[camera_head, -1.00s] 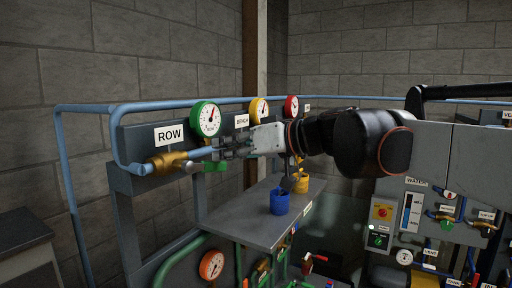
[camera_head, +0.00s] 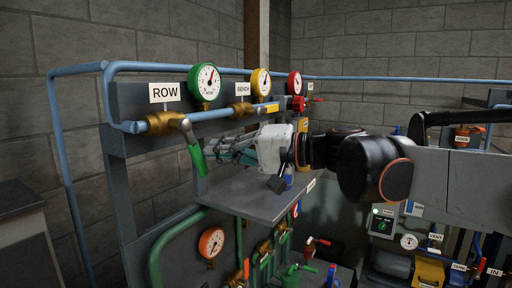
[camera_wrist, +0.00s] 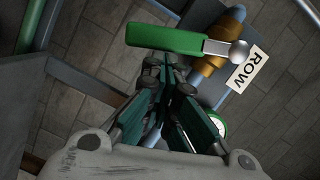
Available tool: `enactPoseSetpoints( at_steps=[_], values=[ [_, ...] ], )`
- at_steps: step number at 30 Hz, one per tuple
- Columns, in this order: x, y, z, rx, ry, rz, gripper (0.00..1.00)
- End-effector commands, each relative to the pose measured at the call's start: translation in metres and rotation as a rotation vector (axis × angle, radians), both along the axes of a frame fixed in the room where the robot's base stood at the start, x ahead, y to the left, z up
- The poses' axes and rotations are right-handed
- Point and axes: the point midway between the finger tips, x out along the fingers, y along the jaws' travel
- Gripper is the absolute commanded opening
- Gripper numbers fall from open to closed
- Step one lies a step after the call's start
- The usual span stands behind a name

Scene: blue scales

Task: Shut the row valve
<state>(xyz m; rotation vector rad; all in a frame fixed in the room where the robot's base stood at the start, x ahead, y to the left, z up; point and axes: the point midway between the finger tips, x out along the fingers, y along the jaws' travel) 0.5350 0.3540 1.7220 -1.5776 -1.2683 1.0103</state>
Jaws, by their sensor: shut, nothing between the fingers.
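The row valve has a brass body (camera_head: 165,122) on the blue pipe, under the ROW label (camera_head: 165,93). Its green lever (camera_head: 196,158) points downward, across the pipe. The wrist view shows the green lever (camera_wrist: 165,39), the brass body (camera_wrist: 210,60) and the ROW label (camera_wrist: 248,69). My gripper (camera_head: 214,148) is shut and empty, just right of the lever in the head view. In the wrist view its fingertips (camera_wrist: 168,72) are close to the lever's edge; I cannot tell whether they touch it.
A green-rimmed gauge (camera_head: 205,82) sits above the pipe. The BENCH valve (camera_head: 240,109) with a yellow handle and a red-handled valve (camera_head: 298,103) follow to the right. A grey shelf (camera_head: 245,202) lies below my gripper, with a blue cup (camera_head: 289,181) mostly hidden behind my arm.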

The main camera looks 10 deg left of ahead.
Motion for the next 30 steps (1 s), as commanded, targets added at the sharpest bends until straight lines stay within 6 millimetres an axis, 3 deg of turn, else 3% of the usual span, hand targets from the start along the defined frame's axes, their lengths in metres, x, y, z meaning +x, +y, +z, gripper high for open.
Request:
enactPoseSetpoints(
  at_steps=[9,30],
  values=[
    [-0.015,0.006,-0.015,0.086,0.210,0.002,0.00],
    [-0.023,0.010,-0.020,0.085,0.205,0.001,0.00]
  ],
)
